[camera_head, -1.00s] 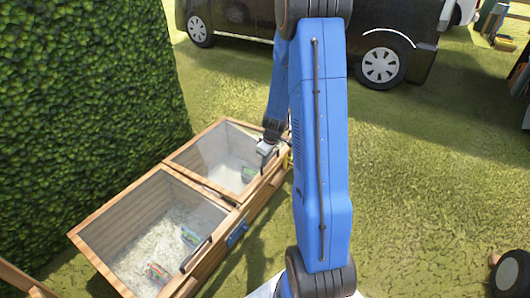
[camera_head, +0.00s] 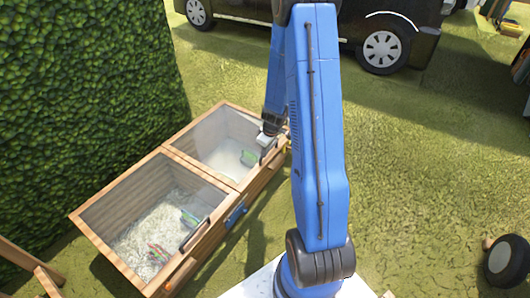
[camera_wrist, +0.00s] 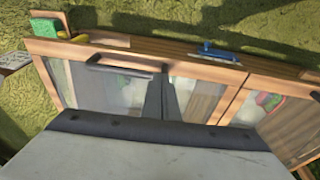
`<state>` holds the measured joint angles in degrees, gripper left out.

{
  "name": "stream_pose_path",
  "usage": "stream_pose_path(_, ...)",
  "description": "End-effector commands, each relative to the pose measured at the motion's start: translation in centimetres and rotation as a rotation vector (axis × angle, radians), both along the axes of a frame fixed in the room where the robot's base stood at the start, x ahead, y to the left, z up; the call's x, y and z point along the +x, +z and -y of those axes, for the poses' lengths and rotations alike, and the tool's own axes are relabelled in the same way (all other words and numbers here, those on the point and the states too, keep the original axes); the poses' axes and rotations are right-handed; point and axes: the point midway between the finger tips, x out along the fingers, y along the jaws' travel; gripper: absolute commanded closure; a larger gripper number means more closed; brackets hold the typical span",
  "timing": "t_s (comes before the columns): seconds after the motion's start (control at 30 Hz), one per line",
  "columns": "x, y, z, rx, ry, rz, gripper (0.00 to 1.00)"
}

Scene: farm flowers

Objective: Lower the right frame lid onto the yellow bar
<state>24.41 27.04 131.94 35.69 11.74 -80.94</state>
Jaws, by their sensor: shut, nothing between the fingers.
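The right frame lid (camera_head: 222,137) is a wood-edged glass pane on the farther half of the cold frame. It looks about flat on the box. In the wrist view its front rail (camera_wrist: 150,62) carries a black handle (camera_wrist: 120,68). The yellow bar (camera_head: 287,148) is a small piece at the front right of the box; the wrist view shows a yellow piece (camera_wrist: 72,38) beside the lid's front corner. I cannot tell whether lid and bar touch. My gripper (camera_wrist: 161,80) is shut and empty, just over the glass behind the front rail, near the handle.
The left lid (camera_head: 150,215) lies beside it, with its own black handle (camera_head: 195,235). A blue-handled tool (camera_head: 236,215) sits at the front edge. Green packets show under the glass. A hedge (camera_head: 80,90) stands behind; grass in front is open.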

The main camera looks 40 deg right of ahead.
Motion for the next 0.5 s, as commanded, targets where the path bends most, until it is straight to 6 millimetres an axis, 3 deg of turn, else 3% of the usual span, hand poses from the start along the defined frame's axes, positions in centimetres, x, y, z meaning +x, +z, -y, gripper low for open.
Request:
stream_pose_path(0.23,-0.8,1.5,-0.2,0.0,0.001,0.002,1.0)
stream_pose_path(0.5,-2.7,4.7,-0.2,0.0,0.001,0.002,1.0)
